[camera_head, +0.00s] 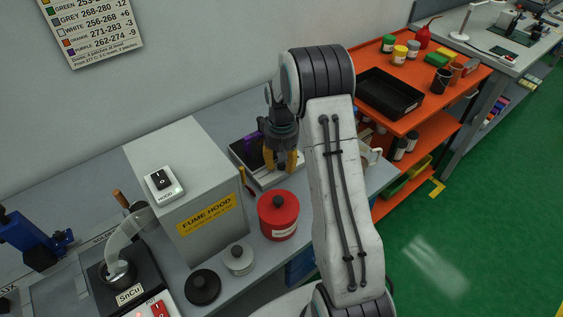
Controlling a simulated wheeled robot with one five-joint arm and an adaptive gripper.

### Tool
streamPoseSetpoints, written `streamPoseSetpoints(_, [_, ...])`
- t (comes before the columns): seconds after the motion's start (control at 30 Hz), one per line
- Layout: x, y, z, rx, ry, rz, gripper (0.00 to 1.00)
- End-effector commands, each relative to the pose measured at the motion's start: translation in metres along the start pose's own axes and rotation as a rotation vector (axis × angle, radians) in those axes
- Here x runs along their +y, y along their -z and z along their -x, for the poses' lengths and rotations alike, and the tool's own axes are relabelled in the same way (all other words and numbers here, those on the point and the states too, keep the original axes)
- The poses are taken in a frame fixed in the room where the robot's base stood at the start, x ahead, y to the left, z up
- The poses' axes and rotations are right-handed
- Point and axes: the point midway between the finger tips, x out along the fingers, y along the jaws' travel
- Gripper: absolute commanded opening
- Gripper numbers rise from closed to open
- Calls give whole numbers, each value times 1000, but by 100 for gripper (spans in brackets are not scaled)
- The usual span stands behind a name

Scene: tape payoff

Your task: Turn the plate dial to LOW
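A flat device with a dark top and pale edge (237,160), which looks like the plate, sits on the grey bench right of the fume hood box. My gripper (281,163) points down at its front part, with two yellow fingers a little apart. A small dark shape shows between the fingertips; I cannot tell whether it is the dial or whether the fingers touch it. No dial markings or LOW label are readable. A purple object (251,144) is on or behind the device, partly hidden by my gripper.
The fume hood box (200,180) stands close left of the device. A red lidded pot (278,215) stands in front. A solder pot (118,272) is at lower left. An orange shelf (425,120) with a black tray (389,93) is at right.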

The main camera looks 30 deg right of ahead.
Motion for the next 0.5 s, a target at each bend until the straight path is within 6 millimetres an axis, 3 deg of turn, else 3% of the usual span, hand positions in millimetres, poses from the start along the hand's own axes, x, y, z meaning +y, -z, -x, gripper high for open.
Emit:
streamPoseSetpoints(0.3, [0, 0, -1, 0, 0, 0, 37])
streamPoseSetpoints(0.5, [0, 0, -1, 0, 0, 0, 19])
